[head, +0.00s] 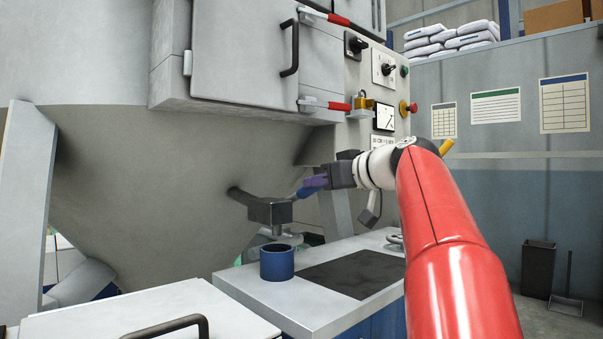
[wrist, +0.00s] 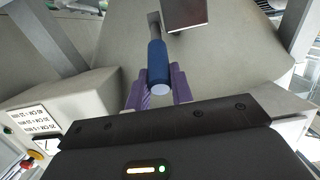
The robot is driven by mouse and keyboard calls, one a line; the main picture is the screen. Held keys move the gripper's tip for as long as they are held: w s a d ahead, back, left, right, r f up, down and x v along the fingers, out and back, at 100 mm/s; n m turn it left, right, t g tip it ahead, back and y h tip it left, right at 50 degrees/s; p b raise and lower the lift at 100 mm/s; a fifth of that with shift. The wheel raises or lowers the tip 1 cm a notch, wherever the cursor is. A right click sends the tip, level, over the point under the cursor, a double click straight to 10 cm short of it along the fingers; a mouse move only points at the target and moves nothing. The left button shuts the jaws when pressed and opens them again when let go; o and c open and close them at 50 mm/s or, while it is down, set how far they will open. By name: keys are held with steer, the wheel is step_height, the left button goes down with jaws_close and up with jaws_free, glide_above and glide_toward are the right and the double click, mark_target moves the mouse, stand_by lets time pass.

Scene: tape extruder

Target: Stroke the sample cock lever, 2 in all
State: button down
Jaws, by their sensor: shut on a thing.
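The sample cock (head: 268,210) is a dark block with a spout on the side of the grey cone-shaped hopper (head: 150,190). Its lever has a blue grip (head: 306,190), which also shows in the wrist view (wrist: 157,68). My gripper (head: 313,184) is shut on the blue lever grip; in the wrist view its purple fingers (wrist: 158,85) lie on both sides of it. A blue cup (head: 277,263) stands upright on the bench below the spout. My fingers partly hide the lever in the head view.
The bench (head: 310,310) carries a dark mat (head: 352,273) right of the cup. The control panel (head: 376,80) with knobs and a gauge is behind my wrist. A grey cabinet with a black handle (head: 289,48) hangs above. A white lid with a handle (head: 165,328) is at front left.

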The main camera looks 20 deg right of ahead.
steer(key=shift+w+a+r+p, duration=0.15)
steer(key=shift+w+r+p, duration=0.2)
steer(key=shift+r, duration=0.2)
steer(key=shift+w+a+r+p, duration=0.1)
steer(key=shift+w+r+p, duration=0.1)
steer(key=shift+r+p, duration=0.3)
steer(key=shift+w+a+r+p, duration=0.1)
steer(key=shift+w+r+p, duration=0.25)
steer(key=shift+r+p, duration=0.2)
steer(key=shift+w+a+r+p, duration=0.1)
steer(key=shift+w+r+p, duration=0.2)
steer(key=shift+r+p, duration=0.25)
steer(key=c, duration=1.6)
jaws_free()
steer(key=shift+w+a, duration=0.1)
steer(key=shift+w, duration=0.1)
steer(key=shift+c, duration=0.2)
steer(key=o, duration=0.5)
steer(key=shift+f, duration=0.15)
steer(key=b+v, duration=0.1)
steer(key=v, duration=0.6)
steer(key=shift+b, duration=0.3)
